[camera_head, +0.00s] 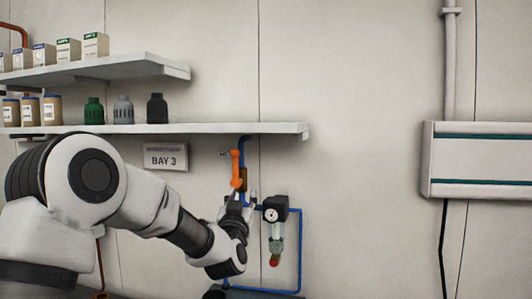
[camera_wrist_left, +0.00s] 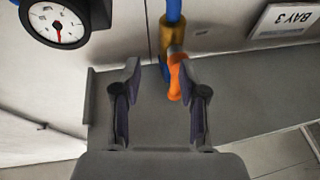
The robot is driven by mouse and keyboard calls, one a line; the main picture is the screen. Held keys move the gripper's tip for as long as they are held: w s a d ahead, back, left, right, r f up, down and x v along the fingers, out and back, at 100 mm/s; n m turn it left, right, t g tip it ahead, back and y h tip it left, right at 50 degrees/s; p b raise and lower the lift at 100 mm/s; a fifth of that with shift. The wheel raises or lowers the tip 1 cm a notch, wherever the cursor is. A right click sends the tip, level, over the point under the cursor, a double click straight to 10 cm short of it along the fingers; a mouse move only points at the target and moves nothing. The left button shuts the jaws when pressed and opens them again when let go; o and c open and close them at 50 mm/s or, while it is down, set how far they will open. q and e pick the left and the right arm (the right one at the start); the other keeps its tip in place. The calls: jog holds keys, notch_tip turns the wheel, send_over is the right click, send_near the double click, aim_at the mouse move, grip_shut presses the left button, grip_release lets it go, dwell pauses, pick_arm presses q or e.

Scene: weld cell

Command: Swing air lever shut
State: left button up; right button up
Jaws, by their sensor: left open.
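The orange air lever (camera_head: 237,166) stands roughly upright on the wall below the lower shelf, against the blue air pipe (camera_head: 245,143). My left gripper (camera_head: 239,200) is just below the lever, pointing up toward it. In the left wrist view the lever (camera_wrist_left: 175,80) shows by the right-hand finger of my open left gripper (camera_wrist_left: 157,70), near the brass-coloured valve body (camera_wrist_left: 173,37). I cannot tell whether the finger touches the lever. The lower part of the valve is partly hidden behind the gripper in the head view. My right gripper is not in view.
A gauge unit (camera_head: 272,212) with a red-ended lower part hangs close to the right of my left gripper. The lower shelf (camera_head: 220,129) juts out above, holding bottles and tubs. A BAY 3 sign (camera_head: 166,156) is to the left.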

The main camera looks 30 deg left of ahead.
pick_arm(q)
jog(key=p, duration=0.1)
send_near(235, 159)
jog(key=w+a+r, duration=0.2)
jog(key=shift+n+t+y, duration=0.3)
jog(key=shift+n, duration=0.1)
jog(key=w+p, duration=0.1)
jog(key=w, duration=0.1)
jog(key=w+a+p, duration=0.1)
jog(key=w, duration=0.2)
jog(key=w+r+p, duration=0.1)
jog(key=w, duration=0.1)
jog(key=shift+w+a, duration=0.2)
jog(key=shift+a, duration=0.2)
jog(key=shift+w+a+r+p, duration=0.1)
jog(key=shift+w+a+p, duration=0.1)
jog(key=shift+w+p, duration=0.1)
jog(key=shift+s+a+r, duration=0.1)
jog(key=shift+s+a, duration=0.05)
jog(key=shift+s, duration=0.05)
jog(key=shift+s+r, duration=0.1)
jog(key=shift+s, duration=0.2)
jog(key=shift+w, duration=0.2)
grip_shut()
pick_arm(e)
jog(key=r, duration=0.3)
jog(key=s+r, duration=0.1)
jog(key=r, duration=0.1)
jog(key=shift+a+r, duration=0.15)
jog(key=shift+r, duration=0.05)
